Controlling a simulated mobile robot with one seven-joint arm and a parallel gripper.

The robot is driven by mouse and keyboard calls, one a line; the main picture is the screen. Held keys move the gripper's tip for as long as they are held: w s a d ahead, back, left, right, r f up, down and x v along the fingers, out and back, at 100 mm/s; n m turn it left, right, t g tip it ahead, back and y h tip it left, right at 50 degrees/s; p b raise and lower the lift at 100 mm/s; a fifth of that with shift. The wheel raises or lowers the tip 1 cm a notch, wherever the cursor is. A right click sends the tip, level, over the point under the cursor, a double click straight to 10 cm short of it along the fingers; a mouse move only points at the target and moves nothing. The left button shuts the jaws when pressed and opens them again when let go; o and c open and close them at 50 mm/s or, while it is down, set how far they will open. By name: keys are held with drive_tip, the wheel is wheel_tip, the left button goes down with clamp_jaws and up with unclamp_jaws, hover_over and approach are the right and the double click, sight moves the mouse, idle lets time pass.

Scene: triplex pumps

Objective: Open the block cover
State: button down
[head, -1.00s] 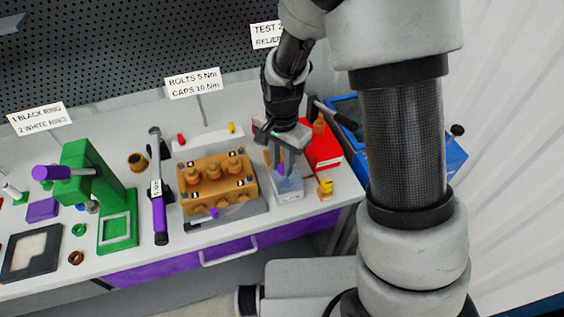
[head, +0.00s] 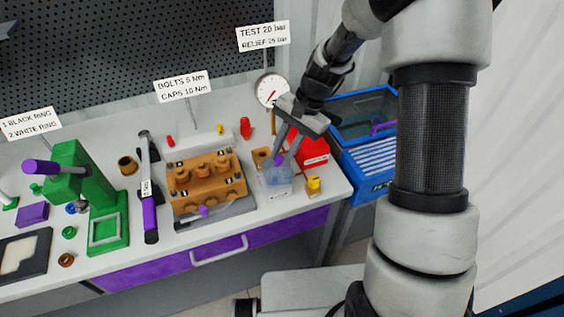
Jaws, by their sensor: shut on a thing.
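My gripper (head: 284,158) reaches down from the upper right, with its body tilted to the right. Its fingers are shut on a small purple handle (head: 278,160) on top of a clear, pale box-shaped cover (head: 273,178). The cover stands near the right end of the bench, right of the orange pump block. It looks tilted or partly raised, but I cannot tell how far. The fingers hide part of the handle and the far side of the cover. What lies under the cover is hard to make out.
The orange pump block (head: 205,178) stands to the left. A red box (head: 313,152) and pressure gauge (head: 271,90) are behind, a yellow-topped fitting (head: 313,185) to the right. A blue crate (head: 362,165) stands beyond the bench's right end. A torque wrench (head: 149,190) lies further left.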

drive_tip(key=shift+d, duration=0.25)
drive_tip(key=c, duration=1.5)
unclamp_jaws()
drive_tip(key=shift+c, duration=0.2)
drive_tip(key=v, duration=1.7)
drive_tip(key=shift+d+r, duration=0.15)
drive_tip(key=shift+r, duration=0.05)
drive_tip(key=shift+w+r, duration=0.1)
